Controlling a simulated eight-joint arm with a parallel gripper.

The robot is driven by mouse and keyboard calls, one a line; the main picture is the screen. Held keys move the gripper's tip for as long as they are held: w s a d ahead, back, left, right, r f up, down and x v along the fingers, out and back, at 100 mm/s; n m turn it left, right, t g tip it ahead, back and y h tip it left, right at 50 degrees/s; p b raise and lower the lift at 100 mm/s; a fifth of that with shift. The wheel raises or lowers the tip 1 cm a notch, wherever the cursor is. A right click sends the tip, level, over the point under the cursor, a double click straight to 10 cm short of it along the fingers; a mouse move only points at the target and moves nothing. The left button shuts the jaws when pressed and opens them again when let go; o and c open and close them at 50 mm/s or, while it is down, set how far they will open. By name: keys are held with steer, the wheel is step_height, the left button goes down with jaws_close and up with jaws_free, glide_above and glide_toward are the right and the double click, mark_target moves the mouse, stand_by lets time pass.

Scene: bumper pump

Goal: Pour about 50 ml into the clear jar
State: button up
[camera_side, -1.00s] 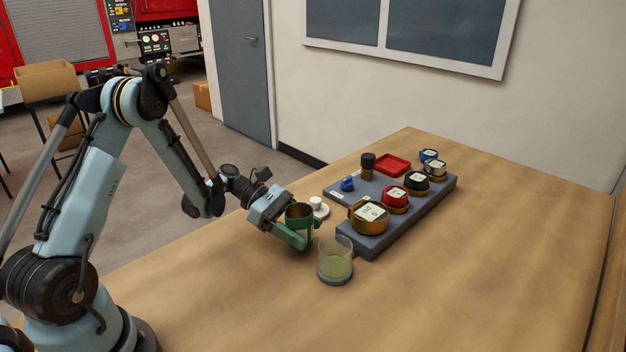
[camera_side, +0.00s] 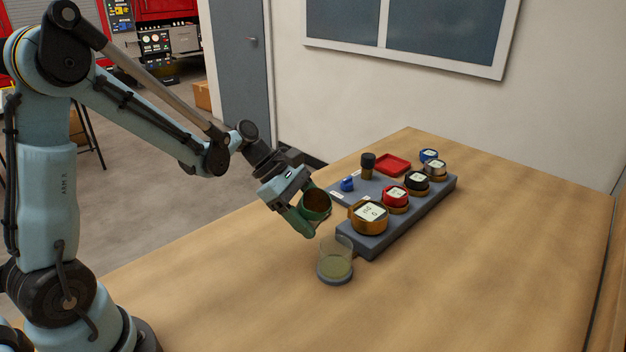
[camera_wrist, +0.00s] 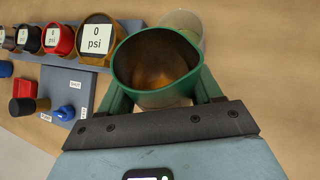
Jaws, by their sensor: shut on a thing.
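The clear jar (camera_side: 335,262) stands upright on a dark round base on the table, with a shallow layer of yellowish-green liquid in it. My gripper (camera_side: 306,216) is shut on a green cup (camera_side: 317,203), which also shows in the wrist view (camera_wrist: 158,62). The cup is held above and slightly left of the jar, tilted with its mouth toward the jar side. Its inside looks brownish; I cannot tell how much liquid is in it. In the wrist view the jar (camera_wrist: 186,20) is partly hidden behind the cup's rim. No stream shows.
A grey gauge board (camera_side: 376,243) stands close right of the jar, holding several round gauges; the brass one (camera_side: 369,215) is nearest and reads 0 psi. A red tray (camera_side: 393,164) and a blue valve (camera_side: 347,184) sit behind. The table's front right is clear.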

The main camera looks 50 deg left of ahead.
steer(key=shift+d+r+y, duration=0.45)
steer(key=shift+d+y, duration=0.2)
steer(key=shift+y, duration=0.35)
steer(key=shift+r+y, duration=0.1)
steer(key=shift+y, duration=0.2)
steer(key=shift+r+m+y, duration=0.4)
steer(key=shift+r+y, duration=0.15)
steer(key=shift+y, duration=0.65)
steer(key=shift+f+y, duration=0.3)
steer(key=shift+y, duration=0.6)
stand_by(0.7)
steer(key=shift+a+r+m+y, duration=0.25)
steer(key=shift+r+m+y, duration=0.05)
steer(key=shift+y, duration=0.4)
stand_by(0.6)
steer(key=shift+a+f+h, duration=0.25)
steer(key=shift+f+h, duration=0.05)
steer(key=shift+h, duration=0.5)
steer(key=shift+r+h, duration=0.3)
steer(key=shift+h, duration=0.3)
steer(key=shift+d+f+n+h, duration=0.15)
steer(key=shift+d+n+h, duration=0.1)
steer(key=shift+n+h, duration=0.25)
